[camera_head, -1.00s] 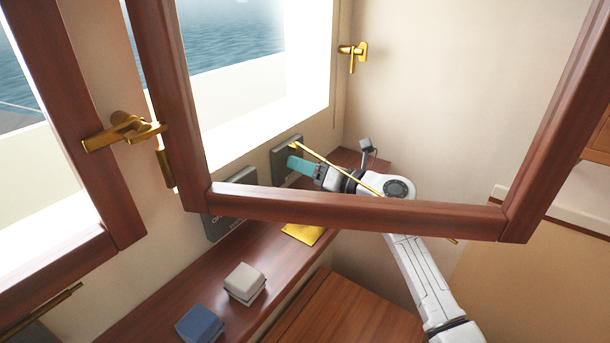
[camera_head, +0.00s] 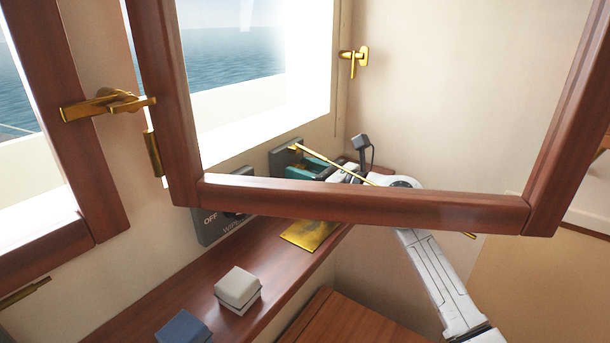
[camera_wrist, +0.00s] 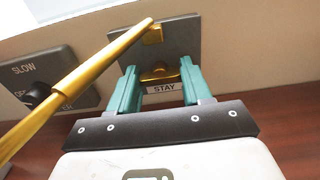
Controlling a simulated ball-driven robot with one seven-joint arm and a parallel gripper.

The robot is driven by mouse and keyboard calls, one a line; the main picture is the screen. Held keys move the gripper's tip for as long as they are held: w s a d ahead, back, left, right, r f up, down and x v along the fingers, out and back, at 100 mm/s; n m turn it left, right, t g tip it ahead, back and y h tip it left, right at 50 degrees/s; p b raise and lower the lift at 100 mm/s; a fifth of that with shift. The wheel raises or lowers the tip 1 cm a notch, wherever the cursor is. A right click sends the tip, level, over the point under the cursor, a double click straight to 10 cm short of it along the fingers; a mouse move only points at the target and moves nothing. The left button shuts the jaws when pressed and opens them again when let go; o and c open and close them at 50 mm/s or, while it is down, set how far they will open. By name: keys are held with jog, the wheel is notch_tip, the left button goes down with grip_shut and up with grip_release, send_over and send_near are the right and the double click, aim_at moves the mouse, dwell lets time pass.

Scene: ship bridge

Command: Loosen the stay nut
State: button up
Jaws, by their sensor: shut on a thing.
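The stay nut (camera_wrist: 160,74) is a small rounded brass piece low on a grey plate (camera_wrist: 182,40), just above a label reading STAY (camera_wrist: 164,88). My gripper (camera_wrist: 159,82) has its two teal fingers on either side of the nut, shut on it. In the head view my gripper (camera_head: 303,170) is at the grey plate (camera_head: 284,157) below the window, partly behind the brass stay rod, and the nut is hidden there. The brass stay rod (camera_wrist: 78,80) runs from the plate's upper part out to the lower left, above my gripper.
The open wooden window frame (camera_head: 360,202) crosses in front of my arm. The wiper switch panel (camera_wrist: 45,80) is left of the stay plate. The wooden ledge (camera_head: 190,290) holds a brass plate (camera_head: 310,234), a white block (camera_head: 238,287) and a blue block (camera_head: 184,328).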

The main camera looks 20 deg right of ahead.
jog(key=shift+f, duration=0.1)
dwell(0.3)
jog(key=o, duration=1.1)
jog(key=shift+c, duration=0.2)
jog(key=shift+s+d, duration=0.1)
jog(key=v, duration=1)
jog(key=shift+s+d, duration=0.15)
jog(key=shift+s, duration=0.1)
